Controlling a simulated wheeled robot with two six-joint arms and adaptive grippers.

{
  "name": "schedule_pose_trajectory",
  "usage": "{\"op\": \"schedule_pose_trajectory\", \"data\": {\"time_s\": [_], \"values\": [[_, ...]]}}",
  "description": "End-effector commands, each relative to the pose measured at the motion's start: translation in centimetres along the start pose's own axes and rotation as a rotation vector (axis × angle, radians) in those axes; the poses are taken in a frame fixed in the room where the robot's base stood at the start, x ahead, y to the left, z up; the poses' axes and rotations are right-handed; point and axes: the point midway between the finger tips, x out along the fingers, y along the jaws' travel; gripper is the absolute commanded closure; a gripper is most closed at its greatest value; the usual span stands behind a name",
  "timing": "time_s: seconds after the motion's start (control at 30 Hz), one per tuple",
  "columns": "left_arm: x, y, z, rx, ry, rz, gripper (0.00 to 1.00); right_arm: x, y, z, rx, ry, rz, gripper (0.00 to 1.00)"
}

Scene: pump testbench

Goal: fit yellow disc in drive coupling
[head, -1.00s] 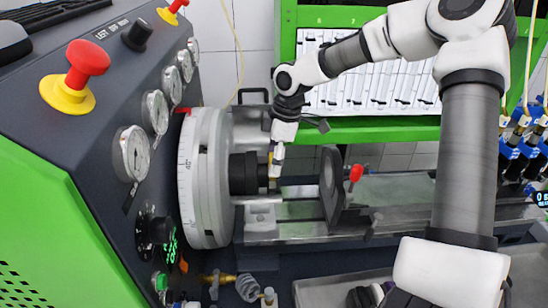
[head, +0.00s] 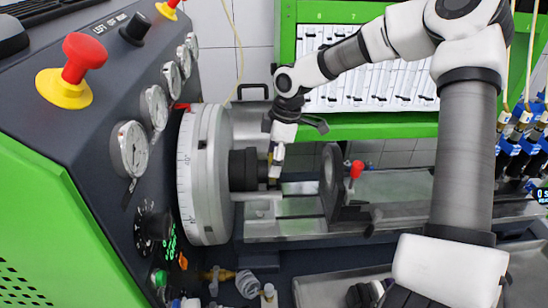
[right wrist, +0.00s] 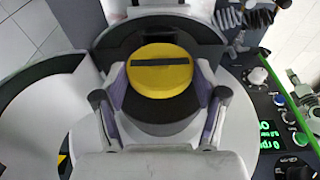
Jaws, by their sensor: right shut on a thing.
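The yellow disc (right wrist: 160,72), with a dark slot across its face, sits between the two fingers of my right gripper (right wrist: 160,88) in the right wrist view. The gripper is shut on it. The dark round drive coupling (right wrist: 158,120) shows around and behind the disc. I cannot tell whether the disc touches it or is seated. In the head view my right gripper (head: 275,168) is at the right end of the black coupling (head: 242,170), which projects from the graduated flywheel (head: 206,172). The disc is mostly hidden there. My left gripper is not in view.
The control panel with gauges (head: 130,150) and a red emergency button (head: 82,58) stands on the left. An upright dark plate (head: 331,182) with a red-knobbed lever (head: 354,170) stands right of the coupling. A metal tray (head: 318,290) lies at the bottom.

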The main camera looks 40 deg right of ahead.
Motion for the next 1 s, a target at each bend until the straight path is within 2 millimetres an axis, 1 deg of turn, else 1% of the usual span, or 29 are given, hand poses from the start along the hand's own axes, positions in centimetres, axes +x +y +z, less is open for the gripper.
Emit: {"op": "schedule_pose_trajectory", "data": {"time_s": [0.1, 0.57, 1.0], "values": [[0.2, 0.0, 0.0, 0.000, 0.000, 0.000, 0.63, 0.3, 0.0, 0.1, 0.000, 0.000, 0.000, 0.51], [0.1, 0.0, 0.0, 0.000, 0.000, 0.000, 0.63, 0.4, 0.0, 0.1, 0.000, 0.001, 0.000, 0.51], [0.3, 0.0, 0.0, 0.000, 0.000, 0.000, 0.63, 1.2, 0.1, 0.2, 0.000, 0.001, 0.001, 0.51]]}}
